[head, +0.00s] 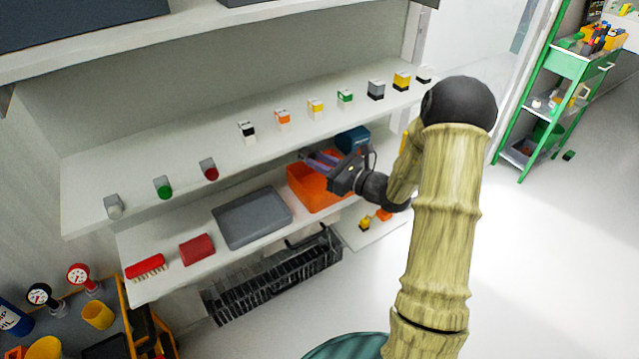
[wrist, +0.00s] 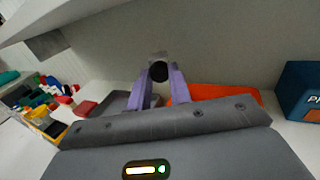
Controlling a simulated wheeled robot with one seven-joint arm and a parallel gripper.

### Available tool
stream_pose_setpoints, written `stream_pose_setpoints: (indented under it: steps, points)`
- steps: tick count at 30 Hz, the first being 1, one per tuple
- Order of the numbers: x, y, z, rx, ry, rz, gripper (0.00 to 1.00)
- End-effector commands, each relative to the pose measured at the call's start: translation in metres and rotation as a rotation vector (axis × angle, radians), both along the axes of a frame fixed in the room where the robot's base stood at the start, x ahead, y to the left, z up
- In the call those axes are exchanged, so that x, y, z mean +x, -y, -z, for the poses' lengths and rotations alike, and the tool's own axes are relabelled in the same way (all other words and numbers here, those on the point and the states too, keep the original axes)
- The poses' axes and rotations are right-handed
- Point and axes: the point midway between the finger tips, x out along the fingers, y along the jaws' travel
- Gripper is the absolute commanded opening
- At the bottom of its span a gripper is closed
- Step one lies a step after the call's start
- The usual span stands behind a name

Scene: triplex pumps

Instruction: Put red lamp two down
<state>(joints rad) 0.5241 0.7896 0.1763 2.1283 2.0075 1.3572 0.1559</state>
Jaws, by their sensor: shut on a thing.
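My gripper (head: 306,156) has purple fingers and is above the orange bin, just below the upper shelf's front edge. In the wrist view the fingers (wrist: 159,78) are shut on a small grey piece with a dark round end (wrist: 159,71). Its cap colour is not visible, so I cannot tell if it is red lamp two. The head view does not show the held piece clearly. On the left of the upper shelf (head: 75,205) stand a red lamp (head: 209,170), a green lamp (head: 163,187) and a whitish lamp (head: 114,207).
Several small coloured blocks line the upper shelf's right part. The lower shelf (head: 150,285) holds a red brush (head: 145,266), a red block (head: 197,249), a grey tray (head: 285,214), the orange bin (head: 310,194) and a blue box (head: 353,139). The upper shelf has bare space between its pieces.

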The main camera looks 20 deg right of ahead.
Motion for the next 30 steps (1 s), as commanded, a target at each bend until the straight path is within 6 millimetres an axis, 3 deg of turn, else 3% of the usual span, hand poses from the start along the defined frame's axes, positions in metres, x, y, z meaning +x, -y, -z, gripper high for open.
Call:
stream_pose_setpoints:
  steps: [4,15,24,30]
  points:
    - [0.0,0.001,0.025,0.0,-0.001,0.002,0.0]
    - [0.0,-0.005,0.03,0.0,0.001,-0.007,0.0]
    - [0.0,-0.004,0.065,0.0,0.0,-0.006,0.0]
    - [0.0,-0.003,0.066,-0.002,0.003,-0.004,0.0]
